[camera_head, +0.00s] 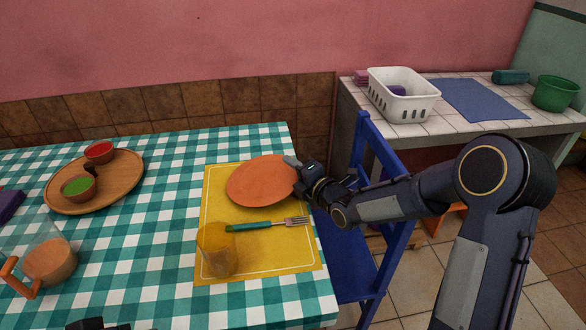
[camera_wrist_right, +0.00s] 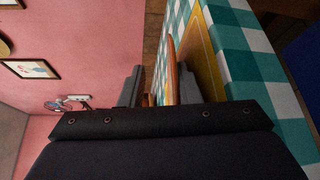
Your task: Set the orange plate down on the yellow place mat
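The orange plate (camera_head: 262,182) is over the far part of the yellow place mat (camera_head: 265,262). It looks flat and appears to rest on the mat, though its underside is hidden. My right gripper (camera_head: 296,174) is at the plate's right rim. In the right wrist view the plate (camera_wrist_right: 171,66) shows edge-on between the two fingers (camera_wrist_right: 158,88). A gap shows between the plate and the left-hand finger, so the gripper looks open around the rim. A dark piece at the bottom edge looks like my left gripper (camera_head: 95,324); its fingers cannot be made out.
A fork with a teal handle (camera_head: 262,225) and a clear amber glass (camera_head: 218,252) are on the mat. A wooden tray (camera_head: 122,188) with bowls and a pitcher (camera_head: 48,262) stand to the left. A blue chair (camera_head: 395,215) is at the table's right side.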

